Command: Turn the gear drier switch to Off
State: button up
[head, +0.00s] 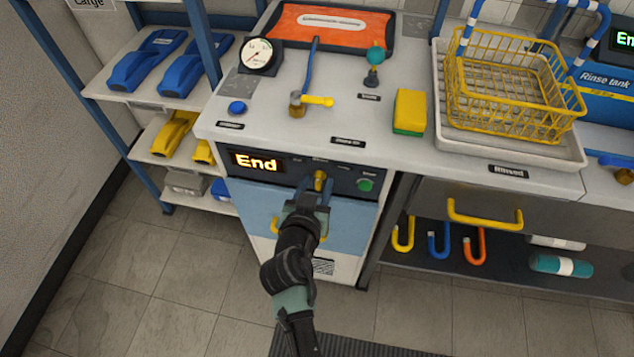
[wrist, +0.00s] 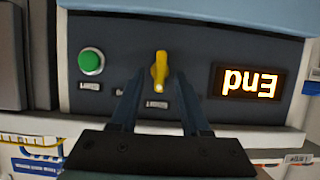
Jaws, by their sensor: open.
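The gear drier is the cabinet under the counter, with a dark control panel (head: 276,168) and a lit display (head: 257,163) reading "End". Its yellow switch (head: 319,180) sits in the middle of the panel. In the wrist view, which is upside down, the switch (wrist: 160,70) stands roughly upright with a pale dot at its lower end. The labels around it are too small to read. My gripper (head: 316,190) is in front of the panel. In the wrist view its two fingers (wrist: 155,85) are apart, one to each side below the switch, with nothing between them.
A green button (head: 365,185) is right of the switch; it also shows in the wrist view (wrist: 91,62). A yellow handle (head: 485,214) projects from the drawer to the right. The counter above holds a gauge (head: 259,55), a sponge (head: 409,111) and a yellow basket (head: 510,95).

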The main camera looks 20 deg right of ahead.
jog(key=shift+w+d+f, duration=0.15)
jog(key=shift+w+d, duration=0.05)
jog(key=shift+w, duration=0.1)
grip_shut()
dwell(0.5)
jog(key=n+h+b, duration=0.1)
jog(key=n+b, duration=0.1)
jog(key=n+g+h+b, duration=0.1)
jog(key=n+b, duration=0.1)
jog(key=n+h+b, duration=0.2)
jog(key=shift+w+a+f+n+g, duration=0.25)
jog(key=shift+a+n+g, duration=0.05)
jog(key=shift+a+n, duration=0.1)
dwell(0.7)
grip_release()
